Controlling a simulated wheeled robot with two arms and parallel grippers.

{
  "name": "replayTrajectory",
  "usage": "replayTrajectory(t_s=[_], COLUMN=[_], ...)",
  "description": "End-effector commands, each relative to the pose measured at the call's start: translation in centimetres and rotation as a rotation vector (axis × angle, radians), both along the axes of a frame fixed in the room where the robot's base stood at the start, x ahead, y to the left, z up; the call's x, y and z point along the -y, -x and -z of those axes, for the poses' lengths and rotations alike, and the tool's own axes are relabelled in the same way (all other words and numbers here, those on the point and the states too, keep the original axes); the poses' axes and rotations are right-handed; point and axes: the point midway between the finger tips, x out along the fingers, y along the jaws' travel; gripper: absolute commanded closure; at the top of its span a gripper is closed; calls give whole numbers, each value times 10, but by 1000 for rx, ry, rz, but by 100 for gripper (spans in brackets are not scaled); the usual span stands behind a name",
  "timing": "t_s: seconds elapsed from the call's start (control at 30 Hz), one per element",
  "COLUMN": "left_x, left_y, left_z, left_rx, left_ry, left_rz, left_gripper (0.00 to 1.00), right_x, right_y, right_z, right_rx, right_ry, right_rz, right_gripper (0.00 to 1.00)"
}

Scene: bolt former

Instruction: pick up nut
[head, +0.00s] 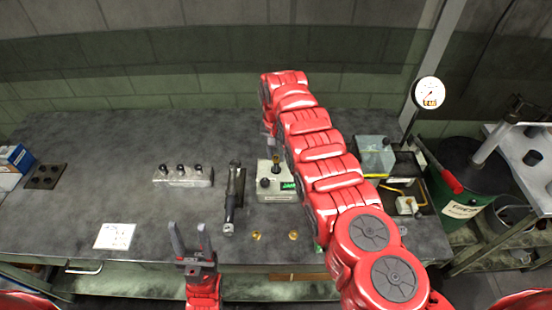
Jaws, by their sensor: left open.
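Two small brass-coloured pieces that look like nuts lie apart near the bench's front edge: a left one (256,236) and a right one (293,235). My left gripper (190,232) is at the front edge, left of both pieces. Its two dark fingers point away from me, spread apart with nothing between them. My right arm reaches across the bench to the back, then bends down. Its gripper is mostly hidden behind the arm, near a grey box (268,188) with a brass piece (276,160) on top. I cannot see its jaws clearly.
A dark upright tool (233,195) stands left of the grey box. A metal block with several dark knobs (183,177) and a white paper (115,236) lie further left. A gauge (429,93), boxes and a green bin (470,200) are at right. The left front bench is mostly clear.

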Motion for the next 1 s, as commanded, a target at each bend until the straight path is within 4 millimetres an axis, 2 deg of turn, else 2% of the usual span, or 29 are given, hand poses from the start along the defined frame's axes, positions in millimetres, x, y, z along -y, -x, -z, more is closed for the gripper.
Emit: replayTrajectory(t_s=[0.03,0.1,0.13,0.6,1.0], left_x=[0,0,0,0,0], left_y=[0,0,0,0,0], left_z=[0,0,0,1,6], left_rx=[0,0,0,0,0], left_ry=[0,0,0,0,0], left_rz=[0,0,0,0,0], left_gripper=[50,50,50,50,50], right_x=[0,0,0,0,7], right_y=[0,0,0,-1,-5], right_z=[0,0,0,-2,-22], right_rx=[0,0,1,2,2], right_ry=[-1,-1,-1,-1,-2], right_rz=[0,-1,0,0,0], right_gripper=[85,98,100,100,100])
